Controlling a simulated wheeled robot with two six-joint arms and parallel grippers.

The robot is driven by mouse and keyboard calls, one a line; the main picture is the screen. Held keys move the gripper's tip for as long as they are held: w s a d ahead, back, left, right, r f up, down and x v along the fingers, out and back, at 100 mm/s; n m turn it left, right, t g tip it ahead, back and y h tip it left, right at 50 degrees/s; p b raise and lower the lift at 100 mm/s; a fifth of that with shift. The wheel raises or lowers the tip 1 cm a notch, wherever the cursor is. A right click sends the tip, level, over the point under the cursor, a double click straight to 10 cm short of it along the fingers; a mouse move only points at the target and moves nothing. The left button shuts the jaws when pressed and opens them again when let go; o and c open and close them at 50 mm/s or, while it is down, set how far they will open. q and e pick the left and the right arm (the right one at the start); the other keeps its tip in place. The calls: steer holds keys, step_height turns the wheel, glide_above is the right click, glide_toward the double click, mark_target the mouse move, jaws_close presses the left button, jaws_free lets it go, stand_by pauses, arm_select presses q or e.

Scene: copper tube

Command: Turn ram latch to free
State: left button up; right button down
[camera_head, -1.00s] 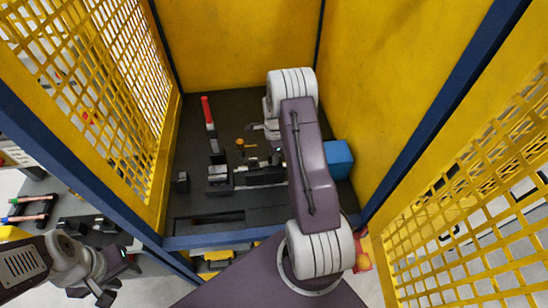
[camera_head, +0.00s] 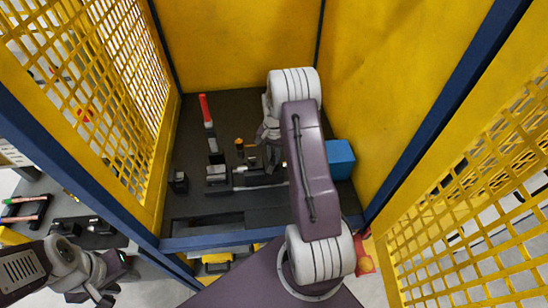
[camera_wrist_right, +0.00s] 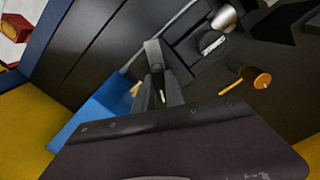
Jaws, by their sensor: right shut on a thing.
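The dark ram fixture (camera_head: 262,178) lies on the floor of the yellow enclosure. A red-tipped lever (camera_head: 205,108) stands at its left, and an orange knob (camera_head: 239,143) shows near its middle; an orange-tipped knob also shows in the right wrist view (camera_wrist_right: 262,78). My right gripper (camera_head: 271,150) is down at the fixture, right of the orange knob. In the right wrist view its fingers (camera_wrist_right: 158,78) are close together on a small grey piece (camera_wrist_right: 153,48), probably the ram latch, mostly hidden between them. My left gripper (camera_head: 112,288) is empty outside the enclosure, its fingers apart.
A blue block (camera_head: 340,160) stands right of my right arm. Yellow walls and mesh panels with blue posts (camera_head: 440,95) close in the space. A side bench (camera_head: 45,190) at the left holds copper tubes (camera_head: 20,220). The enclosure floor behind the lever is clear.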

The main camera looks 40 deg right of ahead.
mark_target(274, 156)
steer(key=n, duration=0.5)
steer(key=shift+w+r+n+b, duration=0.1)
steer(key=shift+n+b, duration=0.2)
steer(key=shift+b, duration=0.05)
steer(key=shift+d, duration=0.1)
stand_by(0.4)
steer(key=c, duration=1.4)
jaws_free()
steer(key=shift+r, duration=0.3)
step_height(274, 156, up, 8)
steer(key=b, duration=0.2)
steer(key=shift+r+b, duration=0.25)
steer(key=shift+b, duration=0.05)
steer(key=shift+f, duration=0.1)
